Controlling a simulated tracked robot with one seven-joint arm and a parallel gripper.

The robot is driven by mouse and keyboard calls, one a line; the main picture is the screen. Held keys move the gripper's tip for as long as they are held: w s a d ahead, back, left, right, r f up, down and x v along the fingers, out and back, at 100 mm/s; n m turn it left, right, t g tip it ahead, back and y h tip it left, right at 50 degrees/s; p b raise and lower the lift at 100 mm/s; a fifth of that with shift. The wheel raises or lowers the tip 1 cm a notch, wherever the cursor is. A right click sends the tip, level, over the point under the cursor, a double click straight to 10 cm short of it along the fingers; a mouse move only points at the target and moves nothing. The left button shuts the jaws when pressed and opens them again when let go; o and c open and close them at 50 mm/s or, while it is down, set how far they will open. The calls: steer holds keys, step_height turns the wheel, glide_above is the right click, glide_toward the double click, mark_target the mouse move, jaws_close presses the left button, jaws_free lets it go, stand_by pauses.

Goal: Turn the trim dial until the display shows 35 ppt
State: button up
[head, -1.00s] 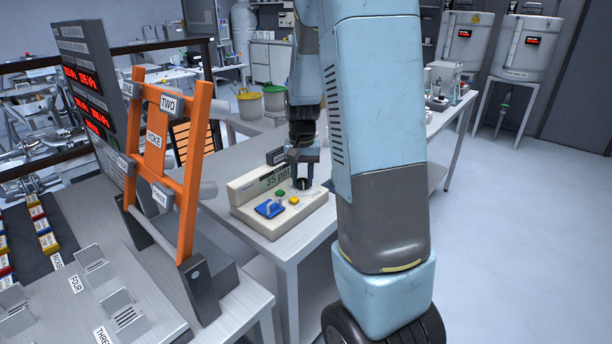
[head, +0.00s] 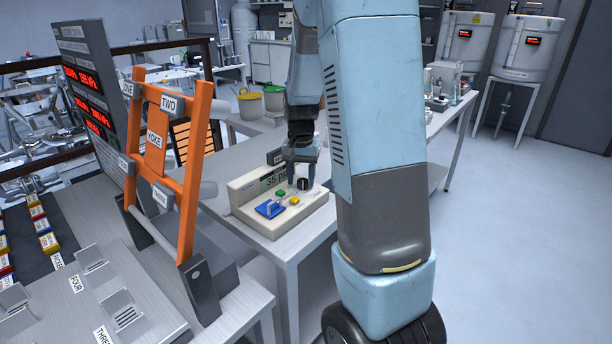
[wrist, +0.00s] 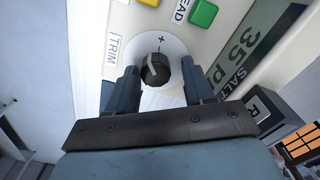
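The cream-coloured meter box (head: 250,192) sits on the grey table, with its display (head: 273,177) at the back. In the wrist view the display (wrist: 236,52) reads 35 followed by a partly cut-off unit. The black trim dial (wrist: 155,70) has a pale pointer line and sits on a white round plate marked with a plus, beside a TRIM label (wrist: 113,50). The dial (head: 303,184) also shows in the head view. My gripper (wrist: 160,76) is open, its two fingers on either side of the dial with a gap to each.
A green button (wrist: 203,14), a yellow button (head: 294,201) and a blue part (head: 270,209) are on the meter near the dial. An orange frame (head: 185,165) stands on the bench at left. The table right of the meter is partly hidden by my arm.

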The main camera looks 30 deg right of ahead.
mark_target(302, 180)
steer(key=shift+o, duration=0.5)
step_height(302, 180, up, 14)
steer(key=shift+f, duration=0.15)
steer(key=shift+s, duration=0.1)
stand_by(0.6)
steer(key=s+a+r+n+t, duration=0.2)
steer(key=s+a, duration=0.1)
steer(key=s, duration=0.5)
steer(key=s+a+r+n+t, duration=0.1)
steer(key=s+a+r+n, duration=0.1)
steer(key=s, duration=0.6)
steer(key=s+a+r+n+t, duration=0.1)
steer(key=s+a+n+t, duration=0.1)
steer(key=s+a, duration=0.3)
steer(key=shift+s+a+r+n+t, duration=0.35)
steer(key=shift+s+n, duration=0.35)
steer(key=shift+s, duration=0.8)
